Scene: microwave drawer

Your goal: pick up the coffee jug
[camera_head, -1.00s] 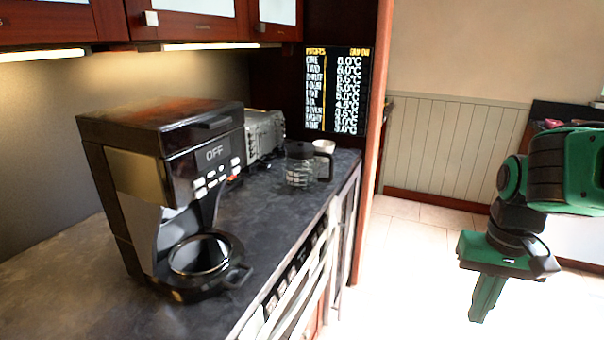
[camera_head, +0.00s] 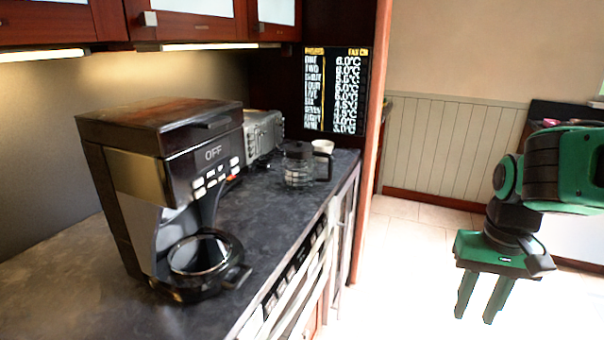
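The coffee jug (camera_head: 298,170) is a clear glass pot with a black lid and a dark handle on its right side. It stands upright on the dark countertop (camera_head: 265,215), towards its far end. My gripper (camera_head: 476,319) is green and black and hangs over the floor to the right of the counter. Its two green fingers point down and are apart, with nothing between them. A wide gap separates my gripper from the jug.
A large coffee machine (camera_head: 165,150) reading OFF stands on the near left of the counter. Behind the jug are a metallic toaster-like appliance (camera_head: 262,135) and a small white cup (camera_head: 323,147). Wall cabinets (camera_head: 200,28) hang above. The floor (camera_head: 400,260) right of the counter is clear.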

